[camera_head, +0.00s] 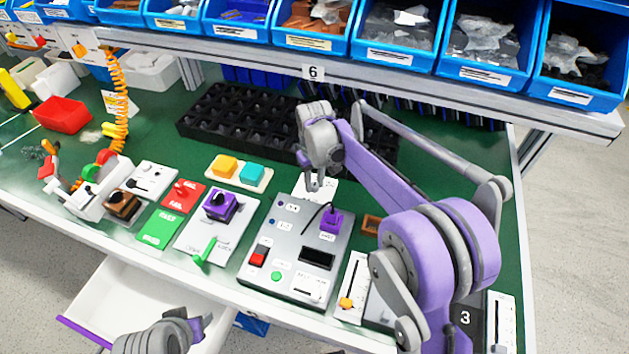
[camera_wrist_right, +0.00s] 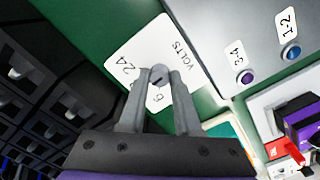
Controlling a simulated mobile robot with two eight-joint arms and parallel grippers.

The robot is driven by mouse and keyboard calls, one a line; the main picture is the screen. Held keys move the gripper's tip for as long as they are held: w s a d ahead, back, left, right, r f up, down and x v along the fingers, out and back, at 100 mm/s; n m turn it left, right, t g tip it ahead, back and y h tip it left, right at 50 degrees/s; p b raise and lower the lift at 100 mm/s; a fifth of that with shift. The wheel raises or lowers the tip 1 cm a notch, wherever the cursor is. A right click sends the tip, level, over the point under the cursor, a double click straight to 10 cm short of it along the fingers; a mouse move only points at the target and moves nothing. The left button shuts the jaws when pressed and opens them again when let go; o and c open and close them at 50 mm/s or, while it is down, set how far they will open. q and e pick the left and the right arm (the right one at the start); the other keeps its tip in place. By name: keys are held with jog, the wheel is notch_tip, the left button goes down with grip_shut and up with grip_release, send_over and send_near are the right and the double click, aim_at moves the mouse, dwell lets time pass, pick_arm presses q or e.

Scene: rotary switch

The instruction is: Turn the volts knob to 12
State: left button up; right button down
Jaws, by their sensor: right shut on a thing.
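The volts knob (camera_wrist_right: 160,76) is a small grey round knob with a dark slot, on a white plate (camera_wrist_right: 125,50) marked VOLTS, 24 and 6. No 12 can be read; part of the plate is hidden by my fingers. My right gripper (camera_wrist_right: 158,84) is shut on the knob, one fingertip on each side. In the head view my right gripper (camera_head: 319,184) reaches down onto the white plate (camera_head: 325,188) behind the grey panel, and it hides the knob. My left gripper (camera_head: 204,323) is at the bottom, over the open drawer, away from the knob; its jaw state is unclear.
The grey panel (camera_head: 283,225) with buttons and a purple plug (camera_head: 331,220) lies just in front of the plate. A black crate (camera_head: 215,125) stands behind it. Blue bins (camera_head: 390,55) line the shelf above. An open white drawer (camera_head: 110,285) juts out at the front left.

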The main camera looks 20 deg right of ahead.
aim_at(315, 185)
jog(key=shift+m, duration=0.3)
jog(key=c, duration=0.6)
grip_release()
notch_tip(315, 185, up, 11)
jog(key=p, duration=0.1)
dwell(0.5)
jog(key=s+d+r+m+t+p, duration=0.1)
jog(key=s+r+p, duration=0.1)
jog(key=s, duration=0.5)
jog(key=s+d+r+t+p, duration=0.1)
jog(key=s+r+t+p, duration=0.1)
jog(key=s, duration=0.5)
jog(key=s+f+m+t+p, duration=0.1)
jog(key=s+f, duration=0.4)
jog(key=s, duration=0.8)
jog(key=shift+d+t+p, duration=0.35)
jog(key=shift+t+p, duration=0.35)
jog(key=shift+p, duration=0.1)
